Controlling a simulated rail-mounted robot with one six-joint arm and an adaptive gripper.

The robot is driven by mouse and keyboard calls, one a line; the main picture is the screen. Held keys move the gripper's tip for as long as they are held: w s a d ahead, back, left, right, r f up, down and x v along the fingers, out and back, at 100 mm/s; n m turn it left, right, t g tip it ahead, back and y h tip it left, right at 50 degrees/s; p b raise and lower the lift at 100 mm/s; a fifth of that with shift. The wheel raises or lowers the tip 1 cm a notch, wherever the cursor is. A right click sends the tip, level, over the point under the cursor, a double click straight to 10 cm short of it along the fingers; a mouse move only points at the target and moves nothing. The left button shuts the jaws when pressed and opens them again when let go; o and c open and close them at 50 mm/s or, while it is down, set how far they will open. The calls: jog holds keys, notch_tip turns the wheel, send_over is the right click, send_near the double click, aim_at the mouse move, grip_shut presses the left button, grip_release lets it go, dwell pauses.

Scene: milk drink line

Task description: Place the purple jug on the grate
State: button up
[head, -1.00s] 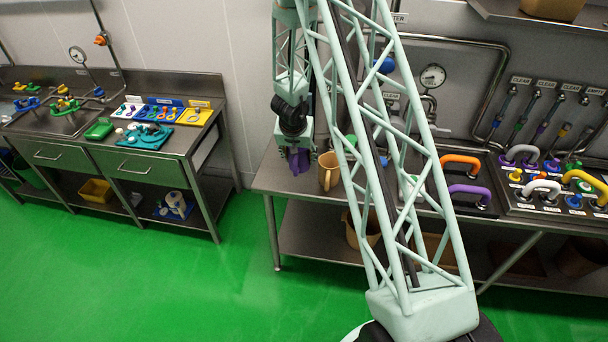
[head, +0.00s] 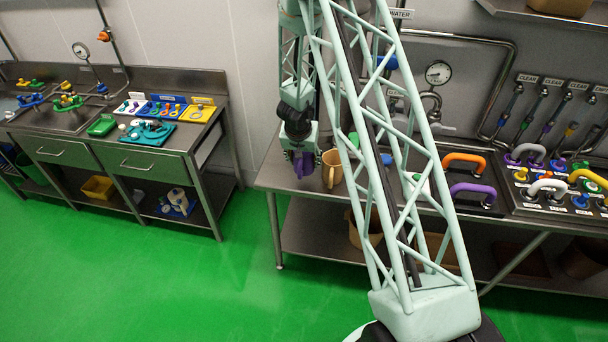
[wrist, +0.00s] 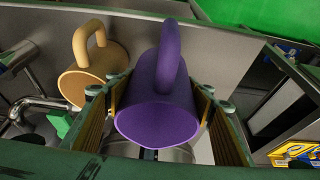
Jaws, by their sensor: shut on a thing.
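My gripper (wrist: 158,112) is shut on the purple jug (wrist: 155,122), with one finger on each side of it. In the wrist view the jug's handle points up and its flat purple face is toward the camera. In the head view my gripper (head: 303,165) holds the jug (head: 304,164) over the left end of the steel bench, mostly covered by the fingers. A tan jug (head: 332,168) stands just right of it, and also shows in the wrist view (wrist: 92,72). I cannot make out the grate in either view.
The bench (head: 283,184) carries orange and purple handles (head: 472,190) and colored fittings farther right. A gauge and pipes (head: 438,73) run along the wall behind. A second bench with a sink (head: 68,120) stands at left, with open green floor (head: 170,290) between.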

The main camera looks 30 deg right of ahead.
aim_at(304, 171)
jog(key=shift+f, duration=1.2)
jog(key=shift+f+b, duration=0.1)
jog(key=shift+b, duration=0.2)
jog(key=shift+f+b, duration=0.45)
jog(key=shift+f, duration=1.35)
jog(key=shift+f, duration=0.15)
jog(key=o, duration=0.9)
jog(key=shift+p+v, duration=1.1)
jog(key=shift+v, duration=5.05)
jog(key=shift+w, duration=0.1)
